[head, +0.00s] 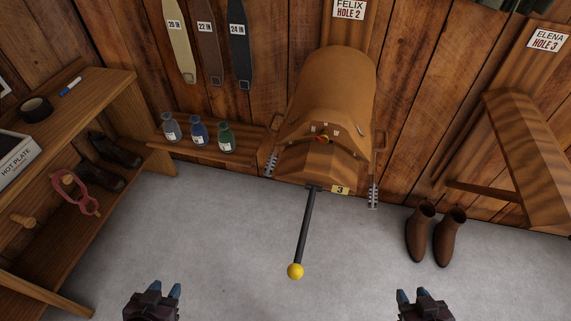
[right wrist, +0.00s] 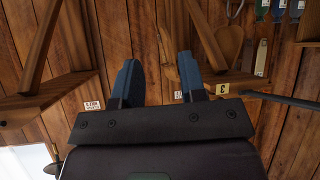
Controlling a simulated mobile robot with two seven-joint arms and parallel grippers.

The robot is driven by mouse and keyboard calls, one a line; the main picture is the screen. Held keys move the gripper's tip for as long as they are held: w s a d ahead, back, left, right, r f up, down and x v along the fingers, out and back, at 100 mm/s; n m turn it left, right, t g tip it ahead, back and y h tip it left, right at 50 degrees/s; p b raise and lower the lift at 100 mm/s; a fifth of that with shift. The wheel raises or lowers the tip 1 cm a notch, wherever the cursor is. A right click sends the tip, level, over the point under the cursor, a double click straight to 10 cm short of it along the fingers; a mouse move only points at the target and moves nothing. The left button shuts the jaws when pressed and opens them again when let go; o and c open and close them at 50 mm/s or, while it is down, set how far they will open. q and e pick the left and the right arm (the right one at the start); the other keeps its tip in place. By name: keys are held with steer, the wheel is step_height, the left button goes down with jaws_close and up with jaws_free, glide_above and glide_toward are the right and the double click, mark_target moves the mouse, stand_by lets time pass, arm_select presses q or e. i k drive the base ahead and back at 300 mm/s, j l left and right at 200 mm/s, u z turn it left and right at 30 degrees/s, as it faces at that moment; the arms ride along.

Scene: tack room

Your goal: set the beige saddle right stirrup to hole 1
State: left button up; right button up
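A tan-brown saddle (head: 325,85) sits on a wall rack in the middle of the head view; no clearly beige saddle shows. Grey notched metal strips hang at its left side (head: 270,165) and right side (head: 373,195). A small dial with a red and yellow pointer (head: 322,139) is on its front, and a yellow tag (head: 340,190) reads 3. My left gripper (head: 166,289) and right gripper (head: 412,295) are low in the head view, in front of and well apart from the saddle. Both are open and empty. The right wrist view shows its blue fingers (right wrist: 158,82) apart.
A black lever with a yellow knob (head: 295,271) sticks out below the saddle. Wall signs read FELIX HOLE 2 (head: 349,10) and ELENA HOLE 3 (head: 548,40). Brown boots (head: 449,237) stand right, bottles (head: 198,134) and a wooden shelf (head: 110,95) left. The middle floor is clear.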

mark_target(334, 92)
steer(key=i+j, duration=0.15)
steer(key=i+j+z, duration=0.3)
steer(key=i+j, duration=0.15)
steer(key=j, duration=0.25)
steer(key=i+j+z, duration=0.15)
steer(key=j, duration=0.25)
